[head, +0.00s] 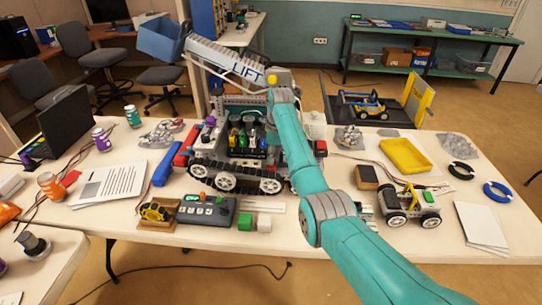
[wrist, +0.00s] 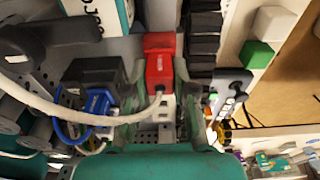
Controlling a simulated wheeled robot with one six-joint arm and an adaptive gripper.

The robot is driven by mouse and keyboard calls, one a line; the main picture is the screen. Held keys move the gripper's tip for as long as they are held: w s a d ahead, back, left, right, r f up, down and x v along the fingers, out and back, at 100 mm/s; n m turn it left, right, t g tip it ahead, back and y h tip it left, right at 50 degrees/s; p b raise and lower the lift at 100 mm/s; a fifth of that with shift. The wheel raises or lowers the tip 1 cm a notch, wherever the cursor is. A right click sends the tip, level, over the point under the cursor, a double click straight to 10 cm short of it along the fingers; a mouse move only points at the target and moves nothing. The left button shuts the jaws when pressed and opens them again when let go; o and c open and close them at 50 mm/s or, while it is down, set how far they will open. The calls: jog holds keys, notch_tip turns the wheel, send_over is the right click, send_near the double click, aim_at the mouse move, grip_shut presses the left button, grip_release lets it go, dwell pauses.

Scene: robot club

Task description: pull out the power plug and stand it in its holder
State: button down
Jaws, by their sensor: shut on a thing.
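A red power plug (wrist: 159,68) with a white cable shows in the wrist view. My gripper (wrist: 160,80) has one finger on each side of it and is shut on it. Whether the plug is still in a socket is unclear. A blue plug (wrist: 98,101) with a blue loop lies just left of the left finger, in front of a black block (wrist: 94,73). In the head view my arm comes down over the tracked robot (head: 235,175), and the arm and its parts hide the fingers and the red plug. I cannot make out the holder with certainty.
A grey control box (head: 205,210), a green cube (head: 245,222) and a white cube (head: 264,223) lie in front of the tracked robot. A small wheeled car (head: 410,207) and a yellow tray (head: 405,156) stand to the right. A laptop (head: 68,125) is at left.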

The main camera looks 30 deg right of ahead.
jog(key=shift+f, duration=0.15)
jog(key=c, duration=0.9)
grip_release()
jog(key=shift+o, duration=0.2)
jog(key=shift+r, duration=3.5)
jog(key=shift+s, duration=0.15)
